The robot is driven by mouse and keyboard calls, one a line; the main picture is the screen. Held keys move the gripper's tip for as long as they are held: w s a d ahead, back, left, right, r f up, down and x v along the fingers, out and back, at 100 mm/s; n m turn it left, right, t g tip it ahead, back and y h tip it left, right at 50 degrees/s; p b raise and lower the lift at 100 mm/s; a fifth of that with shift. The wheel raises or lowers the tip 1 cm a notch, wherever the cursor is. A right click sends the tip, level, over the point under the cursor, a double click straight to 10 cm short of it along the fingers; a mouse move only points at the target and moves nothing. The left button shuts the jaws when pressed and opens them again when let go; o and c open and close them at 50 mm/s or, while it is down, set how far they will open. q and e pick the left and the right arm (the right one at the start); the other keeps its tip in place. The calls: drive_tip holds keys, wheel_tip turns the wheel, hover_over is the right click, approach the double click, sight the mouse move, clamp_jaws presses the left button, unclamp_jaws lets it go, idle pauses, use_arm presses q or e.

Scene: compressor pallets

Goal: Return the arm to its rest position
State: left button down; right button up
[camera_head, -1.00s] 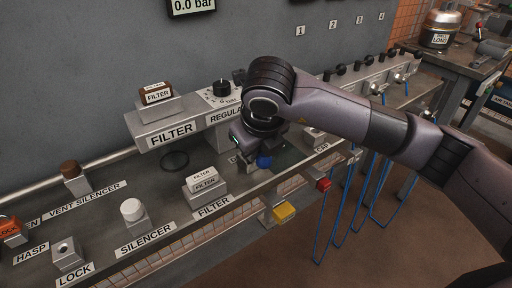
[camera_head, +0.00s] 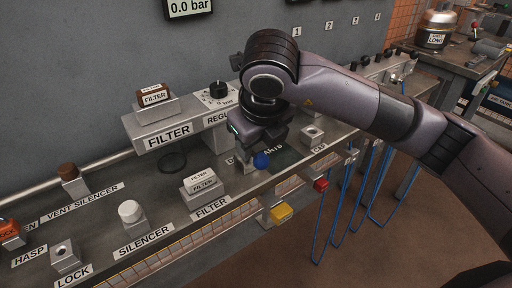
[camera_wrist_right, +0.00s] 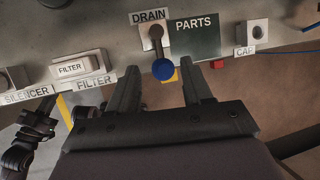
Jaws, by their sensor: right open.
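My right arm reaches in from the right in the head view, its gripper (camera_head: 262,145) over the bench beside the regulator block (camera_head: 218,98). In the right wrist view my right gripper (camera_wrist_right: 156,88) has its two fingers apart with nothing held between them. The drain lever with a blue knob (camera_wrist_right: 162,69) lies just beyond the fingertips, by the DRAIN label (camera_wrist_right: 148,16). The blue knob also shows in the head view (camera_head: 261,161), below the gripper. My left gripper is not seen clearly in the head view.
The bench carries a filter block (camera_head: 203,186), a silencer (camera_head: 130,212), a lock block (camera_head: 65,256) and a cap block (camera_head: 312,134). A dark PARTS mat (camera_wrist_right: 195,36) lies right of the drain. Yellow (camera_head: 281,213) and red (camera_head: 321,184) parts stick out at the front edge. Blue hoses (camera_head: 340,215) hang beyond.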

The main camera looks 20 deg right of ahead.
drive_tip(key=shift+v, duration=1.1)
